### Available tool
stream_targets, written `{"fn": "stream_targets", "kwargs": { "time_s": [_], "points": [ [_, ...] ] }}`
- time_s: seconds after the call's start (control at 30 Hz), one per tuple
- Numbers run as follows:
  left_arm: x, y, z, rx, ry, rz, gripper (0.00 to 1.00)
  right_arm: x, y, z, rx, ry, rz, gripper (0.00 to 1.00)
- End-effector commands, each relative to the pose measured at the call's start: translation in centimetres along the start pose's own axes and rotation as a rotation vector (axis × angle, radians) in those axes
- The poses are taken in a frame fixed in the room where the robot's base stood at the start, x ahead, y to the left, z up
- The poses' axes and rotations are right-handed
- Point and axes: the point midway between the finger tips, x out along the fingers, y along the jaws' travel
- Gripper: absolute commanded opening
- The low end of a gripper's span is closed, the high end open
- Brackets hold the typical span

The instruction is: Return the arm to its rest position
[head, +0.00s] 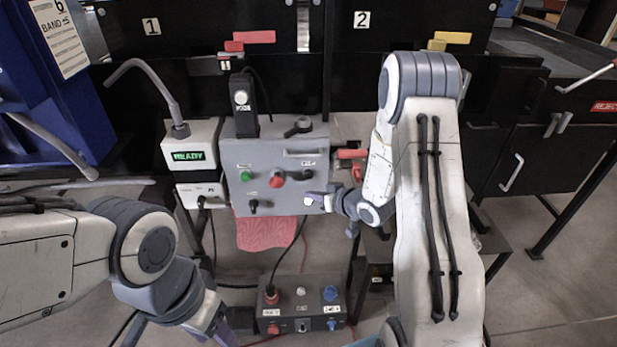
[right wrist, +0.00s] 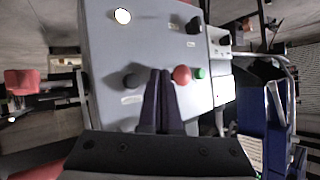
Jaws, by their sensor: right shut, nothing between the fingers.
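My right arm reaches in from the right in the head view. Its gripper (head: 318,198) is at the lower right of the grey control box (head: 280,155), close to a lit white button (head: 308,201). In the right wrist view the fingers (right wrist: 158,76) are together and empty in front of the box face; contact cannot be told. The white button (right wrist: 122,16), a red button (right wrist: 182,75) and a green button (right wrist: 200,73) show there. My left gripper (head: 222,333) hangs low at the left in the head view, partly cut off by the bottom edge; its opening is unclear.
A unit with a green READY display (head: 188,156) stands left of the box. A low pedestal (head: 300,312) with several buttons and cables sits below. A red-handled part (head: 352,154) juts out right of the box. A black cabinet (head: 530,150) stands at the right.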

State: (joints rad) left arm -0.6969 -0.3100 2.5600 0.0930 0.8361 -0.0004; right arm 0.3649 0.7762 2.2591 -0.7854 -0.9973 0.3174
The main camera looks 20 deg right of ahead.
Motion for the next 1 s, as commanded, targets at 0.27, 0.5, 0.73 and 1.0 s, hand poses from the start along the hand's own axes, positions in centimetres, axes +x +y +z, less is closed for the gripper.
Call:
{"fn": "stream_targets", "kwargs": {
  "time_s": [0.27, 0.5, 0.73, 1.0],
  "points": [
    [0.0, 0.0, 0.0, 0.000, 0.000, 0.000, 0.50, 0.0, 0.0, 0.0, 0.000, 0.001, 0.000, 0.00],
    [0.0, 0.0, 0.0, 0.000, 0.000, 0.000, 0.50, 0.0, 0.0, 0.0, 0.000, 0.000, 0.000, 0.00],
    [-0.1, 0.0, 0.0, 0.000, 0.000, 0.000, 0.50, 0.0, -0.3, -0.3, -0.011, -0.009, 0.004, 0.00],
    [-0.7, 0.1, 0.0, 0.000, 0.000, 0.000, 0.50, -1.7, -7.9, -2.8, -0.184, -0.248, 0.093, 0.00]
  ]
}}
